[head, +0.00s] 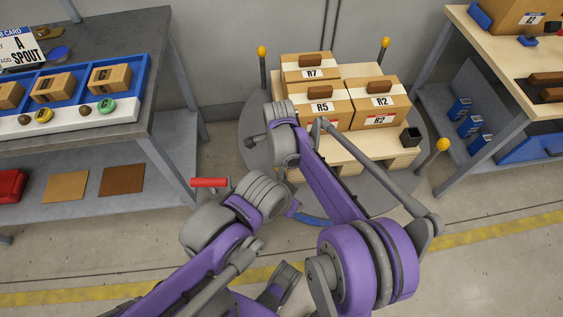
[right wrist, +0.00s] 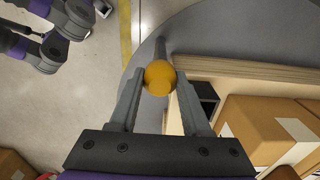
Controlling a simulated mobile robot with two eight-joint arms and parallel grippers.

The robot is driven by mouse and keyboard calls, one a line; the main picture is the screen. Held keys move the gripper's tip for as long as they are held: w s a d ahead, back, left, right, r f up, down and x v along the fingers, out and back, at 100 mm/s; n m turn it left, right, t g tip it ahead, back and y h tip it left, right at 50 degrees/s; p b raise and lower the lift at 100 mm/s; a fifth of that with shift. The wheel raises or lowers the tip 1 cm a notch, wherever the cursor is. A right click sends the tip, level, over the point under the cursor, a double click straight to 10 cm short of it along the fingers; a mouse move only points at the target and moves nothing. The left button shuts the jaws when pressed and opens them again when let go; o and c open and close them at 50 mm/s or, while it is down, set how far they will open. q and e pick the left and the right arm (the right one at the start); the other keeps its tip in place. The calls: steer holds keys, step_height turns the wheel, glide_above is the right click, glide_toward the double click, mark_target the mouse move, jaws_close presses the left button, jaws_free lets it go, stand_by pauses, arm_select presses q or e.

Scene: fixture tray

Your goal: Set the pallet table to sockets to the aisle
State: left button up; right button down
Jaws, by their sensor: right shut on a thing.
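The round grey pallet table (head: 424,165) stands at centre with a wooden pallet (head: 345,145) on it. Several posts with yellow knobs rise from its rim; one knob (head: 441,144) is at the right. A black socket (head: 410,137) sits at the pallet's right front corner. In the right wrist view my right gripper (right wrist: 157,85) is shut on a yellow knob (right wrist: 160,78). A black socket (right wrist: 208,98) is close beside it on the pallet corner. In the head view my right arm hides these jaws and that knob. My left arm is low at left; its jaws are unclear.
Cartons marked R7 (head: 318,72), R5 (head: 322,108) and R2 (head: 382,101) load the pallet. Workbenches stand left (head: 165,40) and right (head: 500,62). A red bar (head: 209,183) is left of the table. A yellow floor line (head: 500,226) crosses the clear floor in front.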

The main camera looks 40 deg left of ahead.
steer(key=shift+s+a, duration=0.1)
steer(key=shift+a, duration=0.25)
steer(key=c, duration=0.6)
jaws_free()
steer(key=shift+a, duration=0.1)
steer(key=shift+o, duration=1.2)
steer(key=shift+a, duration=0.1)
arm_select(q)
steer(key=shift+a, duration=0.25)
steer(key=shift+d+r+p, duration=0.1)
steer(key=shift+r+p, duration=0.45)
arm_select(e)
step_height(320, 180, up, 11)
steer(key=shift+f, duration=0.15)
